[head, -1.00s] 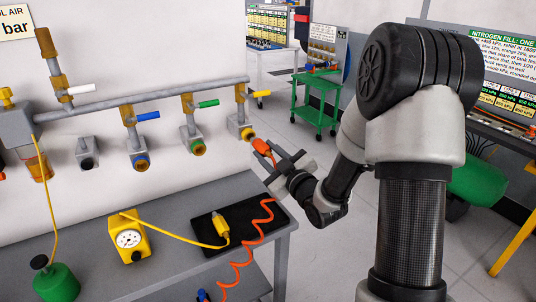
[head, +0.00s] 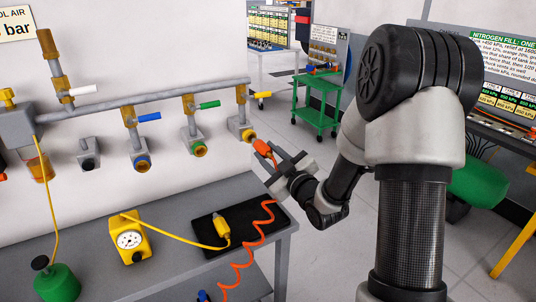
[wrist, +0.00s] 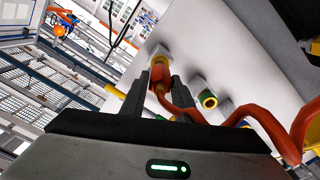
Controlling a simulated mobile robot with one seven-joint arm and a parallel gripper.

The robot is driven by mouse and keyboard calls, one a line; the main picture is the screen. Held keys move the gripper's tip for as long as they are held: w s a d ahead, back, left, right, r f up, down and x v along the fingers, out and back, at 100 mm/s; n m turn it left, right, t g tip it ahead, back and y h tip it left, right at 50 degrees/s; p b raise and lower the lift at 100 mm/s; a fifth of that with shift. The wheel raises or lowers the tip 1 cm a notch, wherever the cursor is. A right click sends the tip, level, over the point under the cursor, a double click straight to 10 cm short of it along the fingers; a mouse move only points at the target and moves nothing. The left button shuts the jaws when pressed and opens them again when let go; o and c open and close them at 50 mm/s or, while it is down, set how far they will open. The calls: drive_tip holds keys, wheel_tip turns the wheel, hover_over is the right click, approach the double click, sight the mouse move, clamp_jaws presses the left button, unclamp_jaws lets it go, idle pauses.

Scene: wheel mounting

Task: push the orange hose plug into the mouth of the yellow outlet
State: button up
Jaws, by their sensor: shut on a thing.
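The orange hose plug (head: 262,148) is held between the fingers of my gripper (head: 275,162), with its nose toward the wall. The yellow outlet (head: 248,135) is the rightmost on the pipe, just up and left of the plug. In the wrist view the plug (wrist: 159,77) sits between my fingertips (wrist: 162,86). Its front end lines up with the yellow outlet's rim (wrist: 158,61), very near or touching it. The plug hides most of the mouth, so I cannot tell whether its nose is inside.
The green-ringed outlet (head: 198,149) and blue-ringed outlet (head: 142,166) stand to the left. The coiled orange hose (head: 240,266) hangs in front of the bench (head: 186,206), past the black mat (head: 213,225). A yellow gauge (head: 130,240) stands on the bench.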

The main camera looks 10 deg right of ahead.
sight(262, 147)
drive_tip(key=shift+w, duration=0.15)
drive_tip(key=shift+b+x, duration=0.65)
drive_tip(key=shift+x, duration=0.55)
drive_tip(key=shift+a, duration=0.1)
drive_tip(key=shift+w+a+r, duration=0.1)
drive_tip(key=shift+w+r, duration=0.05)
drive_tip(key=shift+w, duration=0.2)
drive_tip(key=o, duration=1.3)
drive_tip(key=shift+c, duration=0.2)
drive_tip(key=shift+f, duration=0.2)
